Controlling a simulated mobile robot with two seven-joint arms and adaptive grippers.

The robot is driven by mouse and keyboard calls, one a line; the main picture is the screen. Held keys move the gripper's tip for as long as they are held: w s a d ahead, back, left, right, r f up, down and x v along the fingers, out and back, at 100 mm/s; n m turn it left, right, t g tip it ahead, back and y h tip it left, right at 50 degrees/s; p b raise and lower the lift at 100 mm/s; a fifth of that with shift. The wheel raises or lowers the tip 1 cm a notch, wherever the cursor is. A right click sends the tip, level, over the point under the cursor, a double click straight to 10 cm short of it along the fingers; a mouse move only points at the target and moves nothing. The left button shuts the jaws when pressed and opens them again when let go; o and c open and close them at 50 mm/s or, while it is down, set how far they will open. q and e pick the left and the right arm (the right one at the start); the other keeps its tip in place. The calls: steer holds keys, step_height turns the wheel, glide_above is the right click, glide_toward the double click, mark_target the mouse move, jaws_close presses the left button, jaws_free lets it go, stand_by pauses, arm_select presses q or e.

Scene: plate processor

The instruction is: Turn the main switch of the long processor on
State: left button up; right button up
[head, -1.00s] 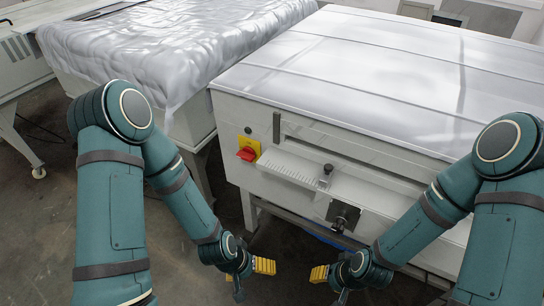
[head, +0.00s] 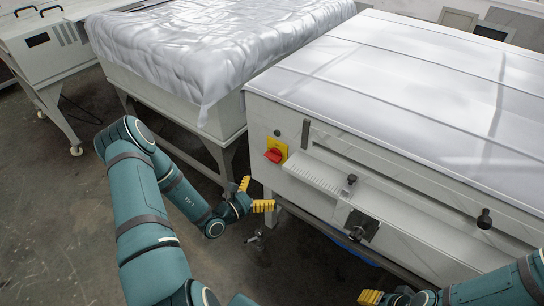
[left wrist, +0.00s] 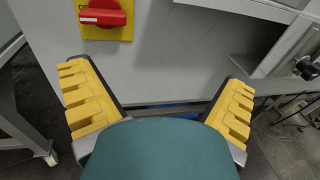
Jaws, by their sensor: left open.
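The main switch is a red rotary knob (head: 273,155) on a yellow plate, at the left end of the long processor's (head: 292,189) white front panel. In the left wrist view the red knob (left wrist: 103,14) sits at the top left. Its handle lies about level, and part of a label shows above it. My left gripper (head: 253,195) is open and empty, below and slightly left of the switch, apart from it. Its two yellow fingers also show spread in the left wrist view (left wrist: 161,100). My right gripper (head: 370,297) is low at the bottom edge, partly cut off; its opening is unclear.
A second machine under a crumpled silver cover (head: 205,50) stands to the left, with a narrow gap between. Black knobs (head: 484,219) and a ledge (head: 325,175) stick out of the front panel. The floor (head: 50,220) at left is clear.

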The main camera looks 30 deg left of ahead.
mark_target(270, 160)
arm_select(q)
steer(key=a+n+t+y, duration=0.1)
steer(key=a+n+y, duration=0.25)
steer(key=a, duration=0.25)
steer(key=shift+m, duration=0.45)
steer(key=w, duration=0.4)
steer(key=w+d+b, duration=0.1)
steer(key=w, duration=0.4)
steer(key=w+b, duration=0.1)
steer(key=w, duration=0.3)
steer(key=shift+w+d+r, duration=0.2)
steer(key=shift+w, duration=0.1)
steer(key=c, duration=1.2)
